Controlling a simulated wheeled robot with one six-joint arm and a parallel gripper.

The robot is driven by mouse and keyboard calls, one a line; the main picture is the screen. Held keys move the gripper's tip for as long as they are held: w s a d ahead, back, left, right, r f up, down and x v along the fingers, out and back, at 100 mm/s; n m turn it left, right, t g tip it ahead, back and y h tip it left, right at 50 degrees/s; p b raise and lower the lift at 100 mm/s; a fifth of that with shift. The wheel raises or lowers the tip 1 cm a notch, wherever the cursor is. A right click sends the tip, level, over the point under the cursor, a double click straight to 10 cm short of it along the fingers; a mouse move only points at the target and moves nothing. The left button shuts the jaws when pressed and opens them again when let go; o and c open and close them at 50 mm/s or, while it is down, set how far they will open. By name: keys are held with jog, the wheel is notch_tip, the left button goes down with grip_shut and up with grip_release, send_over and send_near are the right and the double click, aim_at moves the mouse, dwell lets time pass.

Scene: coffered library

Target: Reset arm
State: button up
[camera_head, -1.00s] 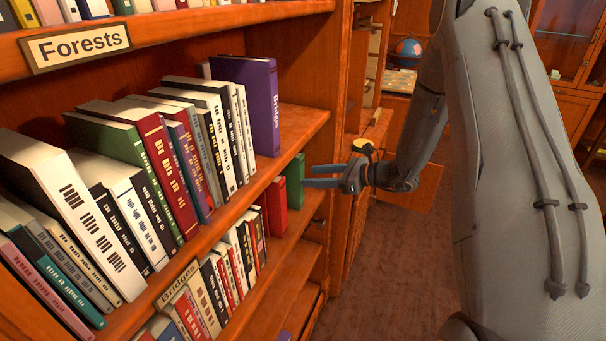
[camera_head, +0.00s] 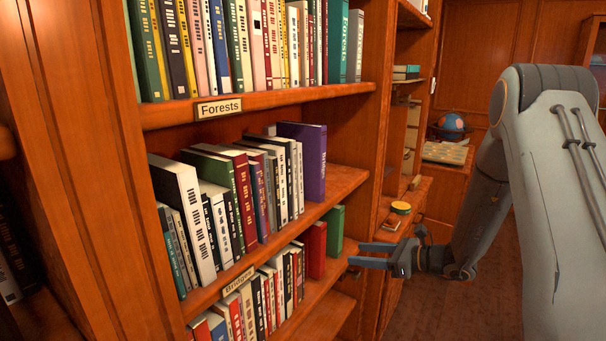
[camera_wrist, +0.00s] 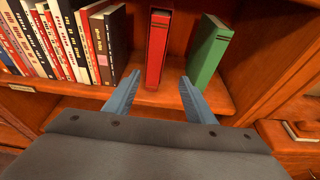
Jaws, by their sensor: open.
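My gripper (camera_head: 374,255) is open and empty in the head view, at the right end of the lower bookshelf, with its fingers pointing left toward the shelf. In the wrist view my gripper (camera_wrist: 157,92) has its two blue fingers spread apart. A red book (camera_wrist: 158,50) stands upright beyond the gap between them. A green book (camera_wrist: 209,52) leans beyond the right finger. Both also show in the head view, the red book (camera_head: 316,250) and the green book (camera_head: 335,231). No book is between the fingers.
The bookcase has a "Forests" label (camera_head: 219,108) and a "Bridges" label (camera_head: 238,281). A purple book (camera_head: 314,160) stands at the right end of the middle row. A globe (camera_head: 451,126) sits on a cabinet behind. The floor (camera_head: 480,290) right of the bookcase looks clear.

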jog(key=s+a+n+g+h, duration=0.1)
jog(key=s+a+n+g, duration=0.1)
jog(key=s+n+g, duration=0.3)
jog(key=s+a+r+n+g+h, duration=0.1)
jog(key=s+a+n+h, duration=0.1)
jog(key=s, duration=0.6)
jog(key=s+a+n+g+h, duration=0.1)
jog(key=s+a+n+g, duration=0.1)
jog(key=s+n, duration=0.3)
jog(key=s+d+r+n+h, duration=0.4)
jog(key=s+d+n+h, duration=0.4)
jog(key=s+n, duration=0.4)
jog(key=shift+s+n+t, duration=0.3)
jog(key=shift+s+n, duration=0.05)
jog(key=shift+n, duration=0.15)
